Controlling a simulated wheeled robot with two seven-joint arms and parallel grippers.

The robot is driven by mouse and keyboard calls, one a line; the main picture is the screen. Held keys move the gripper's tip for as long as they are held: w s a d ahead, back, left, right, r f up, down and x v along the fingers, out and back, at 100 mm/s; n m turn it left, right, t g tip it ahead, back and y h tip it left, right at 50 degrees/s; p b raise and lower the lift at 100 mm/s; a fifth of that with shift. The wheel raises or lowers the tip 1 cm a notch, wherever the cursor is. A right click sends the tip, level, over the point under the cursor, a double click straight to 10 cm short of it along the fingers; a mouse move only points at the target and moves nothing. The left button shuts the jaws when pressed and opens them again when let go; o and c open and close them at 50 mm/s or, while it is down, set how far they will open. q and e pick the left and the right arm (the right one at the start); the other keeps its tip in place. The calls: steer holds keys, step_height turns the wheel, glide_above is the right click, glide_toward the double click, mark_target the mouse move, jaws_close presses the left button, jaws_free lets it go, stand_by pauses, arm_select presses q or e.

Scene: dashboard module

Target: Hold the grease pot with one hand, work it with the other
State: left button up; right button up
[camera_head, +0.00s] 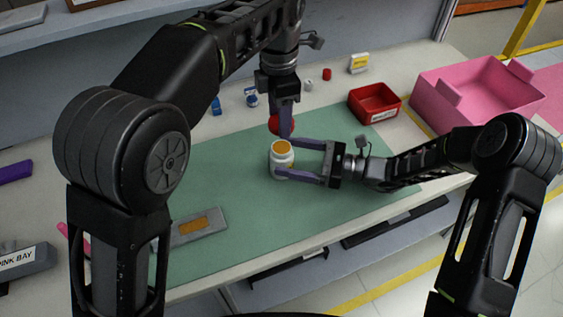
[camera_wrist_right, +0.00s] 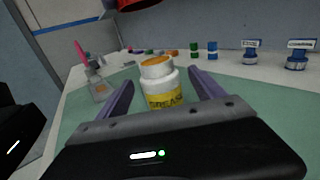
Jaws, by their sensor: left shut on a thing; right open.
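The grease pot (camera_head: 282,160) is a white jar with a yellow label, upright on the green mat (camera_head: 235,240). Its top is open and shows orange grease. It also stands in the middle of the right wrist view (camera_wrist_right: 162,85). My right gripper (camera_head: 285,156) is open, with one finger on each side of the pot; contact cannot be told. My left gripper (camera_head: 285,130) is shut on a red lid (camera_head: 274,124), held above and behind the pot. The lid's underside edge shows at the top of the right wrist view (camera_wrist_right: 138,4).
A red bin (camera_head: 374,103) and a pink crate (camera_head: 478,92) stand at the right. A grey plate with an orange patch (camera_head: 193,226) lies on the mat at left. Small blue stampers (camera_head: 251,97) stand at the back. The mat's front is clear.

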mark_target(272, 153)
steer(key=x, duration=0.5)
steer(key=shift+d, duration=0.1)
steer(key=shift+c, duration=0.6)
jaws_close()
stand_by(0.3)
